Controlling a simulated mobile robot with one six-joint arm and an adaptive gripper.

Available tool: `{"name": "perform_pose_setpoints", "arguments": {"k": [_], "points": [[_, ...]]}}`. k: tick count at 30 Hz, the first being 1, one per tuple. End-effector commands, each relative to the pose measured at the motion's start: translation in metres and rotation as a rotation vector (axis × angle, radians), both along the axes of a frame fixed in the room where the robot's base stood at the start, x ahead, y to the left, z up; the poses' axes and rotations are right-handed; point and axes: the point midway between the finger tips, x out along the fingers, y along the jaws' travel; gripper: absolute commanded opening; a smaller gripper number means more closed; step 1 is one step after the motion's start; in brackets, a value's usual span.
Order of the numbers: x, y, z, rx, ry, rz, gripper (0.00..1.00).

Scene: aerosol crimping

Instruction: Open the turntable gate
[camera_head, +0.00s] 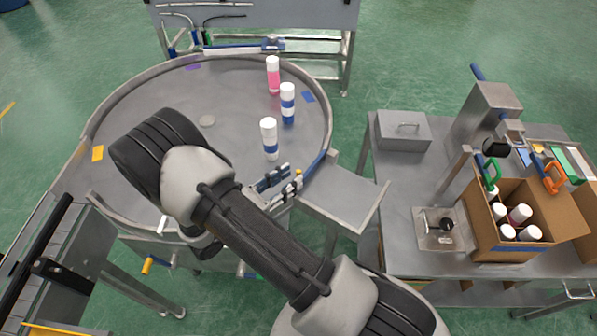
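The round steel turntable (225,80) has a raised rim. A blue-edged strip (318,163) on its right front rim, beside a small steel side plate (343,195), looks like the gate; it appears in line with the rim, but my arm hides part of this area. The wrist behind is mostly hidden by my arm.
Three white-capped cans stand on the turntable: one pink (273,78), two blue-banded (287,103) (269,140). A steel bench (400,190) at right carries a cardboard box (480,225) of cans and a crimping press (487,110). A feed rail (240,48) lies at the back.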

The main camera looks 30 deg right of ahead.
Motion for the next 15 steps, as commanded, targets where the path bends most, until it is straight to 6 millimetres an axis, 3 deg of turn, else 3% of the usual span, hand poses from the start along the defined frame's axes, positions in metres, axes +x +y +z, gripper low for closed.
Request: {"name": "perform_pose_setpoints", "arguments": {"k": [6, 15], "points": [[0.006, -0.031, 0.0, 0.001, 0.0, -0.002, 0.32], [0.008, -0.041, 0.0, 0.001, 0.0, 0.0, 0.32]]}}
